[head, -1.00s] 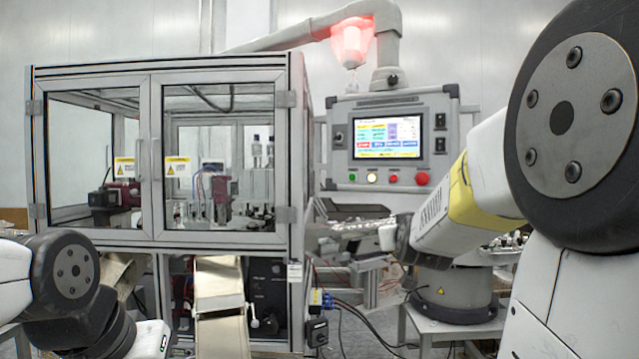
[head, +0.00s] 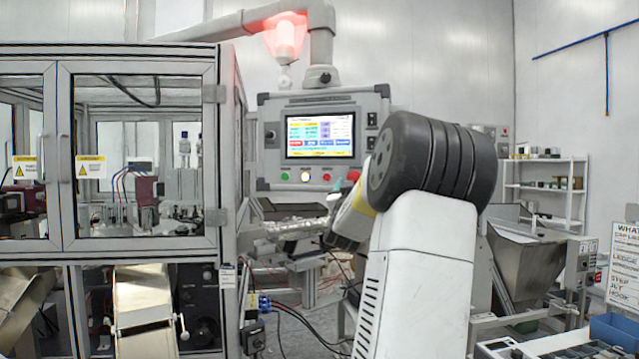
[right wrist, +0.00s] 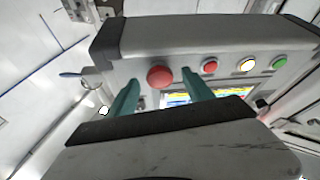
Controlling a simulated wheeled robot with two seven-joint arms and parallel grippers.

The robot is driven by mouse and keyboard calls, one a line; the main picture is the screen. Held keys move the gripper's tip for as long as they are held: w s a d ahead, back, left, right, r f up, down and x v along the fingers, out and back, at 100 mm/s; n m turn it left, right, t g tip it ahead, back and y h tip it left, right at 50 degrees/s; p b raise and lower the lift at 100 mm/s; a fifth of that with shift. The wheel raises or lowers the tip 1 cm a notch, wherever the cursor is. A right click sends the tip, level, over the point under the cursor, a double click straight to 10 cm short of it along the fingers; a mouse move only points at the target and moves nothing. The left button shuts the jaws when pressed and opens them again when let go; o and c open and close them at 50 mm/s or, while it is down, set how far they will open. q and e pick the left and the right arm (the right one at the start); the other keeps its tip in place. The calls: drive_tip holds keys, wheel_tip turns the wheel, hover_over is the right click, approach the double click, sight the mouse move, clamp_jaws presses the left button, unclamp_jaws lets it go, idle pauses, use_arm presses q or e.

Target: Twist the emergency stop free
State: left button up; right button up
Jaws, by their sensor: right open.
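The emergency stop, a red mushroom button (right wrist: 160,77), sits on the grey control panel (right wrist: 215,38). In the right wrist view my right gripper (right wrist: 159,79) is open and empty. Its two teal fingers point at the panel, with the button appearing between their tips. I cannot tell whether the tips reach around it or stop short. In the head view my arm mostly hides this gripper. My left gripper is out of view.
A smaller red button (right wrist: 209,66), a white lit button (right wrist: 247,65) and a green button (right wrist: 280,61) sit in a row beside it. The screen (head: 320,135) is above them in the head view. A framed glass cabinet (head: 140,160) stands left; a metal hopper (head: 525,262) stands right.

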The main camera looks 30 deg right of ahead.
drive_tip(key=shift+w+d+r, duration=0.15)
drive_tip(key=shift+w+d, duration=0.1)
drive_tip(key=shift+w, duration=0.05)
